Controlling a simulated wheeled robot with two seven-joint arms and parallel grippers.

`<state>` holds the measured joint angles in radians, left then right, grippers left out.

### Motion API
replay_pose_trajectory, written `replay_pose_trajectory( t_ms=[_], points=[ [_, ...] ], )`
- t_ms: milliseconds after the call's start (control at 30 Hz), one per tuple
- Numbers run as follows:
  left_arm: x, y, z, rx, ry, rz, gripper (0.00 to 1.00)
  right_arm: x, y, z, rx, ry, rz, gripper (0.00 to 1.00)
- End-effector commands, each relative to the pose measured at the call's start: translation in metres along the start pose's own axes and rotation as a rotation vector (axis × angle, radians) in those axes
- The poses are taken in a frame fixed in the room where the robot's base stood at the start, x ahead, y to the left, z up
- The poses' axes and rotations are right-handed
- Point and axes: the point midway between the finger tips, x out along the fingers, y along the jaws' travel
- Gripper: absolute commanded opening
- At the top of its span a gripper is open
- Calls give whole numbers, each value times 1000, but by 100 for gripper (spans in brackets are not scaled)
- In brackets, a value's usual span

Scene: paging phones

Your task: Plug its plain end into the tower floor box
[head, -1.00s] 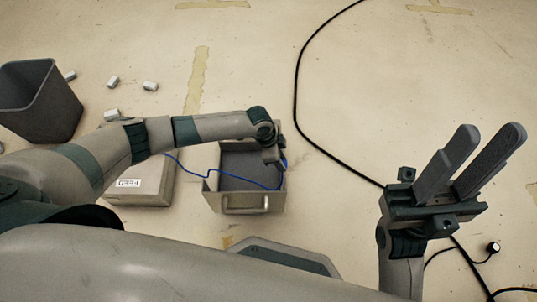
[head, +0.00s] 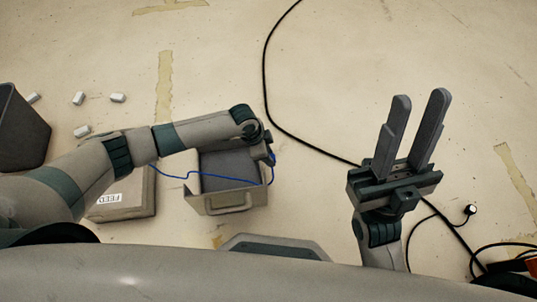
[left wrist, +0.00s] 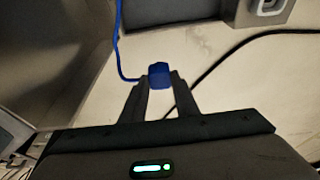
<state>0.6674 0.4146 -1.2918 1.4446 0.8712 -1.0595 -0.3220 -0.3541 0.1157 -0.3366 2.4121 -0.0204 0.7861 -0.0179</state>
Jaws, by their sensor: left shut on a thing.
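In the left wrist view, my left gripper (left wrist: 159,88) is shut on a blue plug (left wrist: 159,73) at the end of a thin blue cable (left wrist: 117,45). In the head view, the left gripper (head: 268,152) is at the right side of an open grey metal box, with its fingers mostly hidden by my wrist. The blue cable (head: 180,177) runs from a closed box labelled FEED (head: 120,207) past the open box. My right gripper (head: 420,95) is open and empty, raised at the right. I cannot tell which thing is the tower floor box.
The open metal box (head: 228,203) has a front handle. A grey box with a slotted fitting (left wrist: 264,8) shows in the left wrist view. A black cable (head: 267,85) curves across the floor. A dark bin (head: 20,130) and small white blocks (head: 118,98) lie left. The far floor is clear.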

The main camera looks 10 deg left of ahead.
Motion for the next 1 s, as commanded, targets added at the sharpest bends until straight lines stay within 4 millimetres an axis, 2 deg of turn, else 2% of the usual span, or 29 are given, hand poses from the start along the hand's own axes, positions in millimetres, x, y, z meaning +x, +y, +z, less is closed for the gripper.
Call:
replay_pose_trajectory(
  t_ms=[500,1000],
  points=[
    [-37,0,-11,-1,0,1,5,42,0,-14,0,-1,1,31],
    [-37,-2,-10,0,0,0,5,41,0,-13,0,-1,1,31]
  ],
)
